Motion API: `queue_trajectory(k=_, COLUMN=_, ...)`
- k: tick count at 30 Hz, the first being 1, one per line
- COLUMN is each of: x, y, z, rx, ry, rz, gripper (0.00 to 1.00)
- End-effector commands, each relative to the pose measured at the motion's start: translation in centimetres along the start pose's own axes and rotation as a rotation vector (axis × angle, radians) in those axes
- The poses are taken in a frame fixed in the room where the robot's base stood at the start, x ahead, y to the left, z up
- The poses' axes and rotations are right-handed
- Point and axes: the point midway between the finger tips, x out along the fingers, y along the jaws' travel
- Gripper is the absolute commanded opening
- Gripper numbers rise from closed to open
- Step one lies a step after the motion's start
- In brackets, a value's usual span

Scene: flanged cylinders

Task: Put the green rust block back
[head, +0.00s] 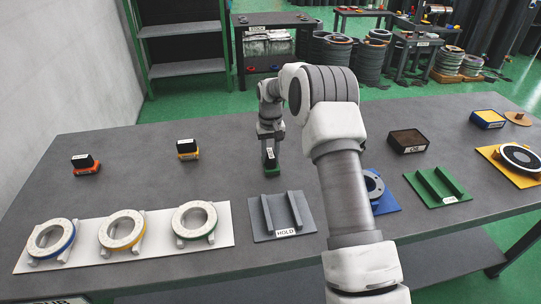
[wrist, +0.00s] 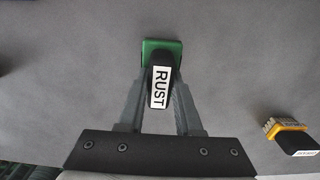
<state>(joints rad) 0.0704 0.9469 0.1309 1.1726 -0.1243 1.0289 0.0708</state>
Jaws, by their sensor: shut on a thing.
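The green rust block (head: 271,171) has a green base and a black handle with a white label. It is at the middle of the grey table (head: 225,170), at or just above the surface; I cannot tell if it touches. In the wrist view the green base (wrist: 162,47) shows beyond the fingertips, and the label reads RUST. My gripper (head: 269,153) is shut on the block's black handle, with a finger on each side in the wrist view (wrist: 158,88). Part of the handle is hidden by the fingers.
A red block (head: 87,168) and a yellow block (head: 187,153) stand to the left. Several ringed flanges lie on a white mat (head: 88,250) in front. A grey HOLD cradle (head: 281,216) is nearby. A green cradle (head: 438,188) and dark box (head: 408,140) are right of my arm.

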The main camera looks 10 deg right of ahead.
Motion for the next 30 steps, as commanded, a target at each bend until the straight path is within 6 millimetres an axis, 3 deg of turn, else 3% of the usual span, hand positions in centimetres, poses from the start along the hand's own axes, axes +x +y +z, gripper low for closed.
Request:
queue_trajectory(k=2, x=0.3, y=0.0, z=0.0, rx=0.0, ry=0.0, rz=0.0, gripper=0.0)
queue_trajectory(k=3, x=0.4, y=0.0, z=0.0, rx=0.0, ry=0.0, rz=0.0, gripper=0.35)
queue_trajectory(k=8, x=0.3, y=0.0, z=0.0, rx=0.0, ry=0.0, rz=0.0, gripper=0.63)
queue_trajectory(k=20, x=-0.6, y=0.0, z=0.0, rx=0.0, ry=0.002, rz=0.0, gripper=0.63)
queue_trajectory(k=30, x=-7.5, y=0.0, z=-0.1, rx=-0.001, ry=0.004, rz=0.0, gripper=0.63)
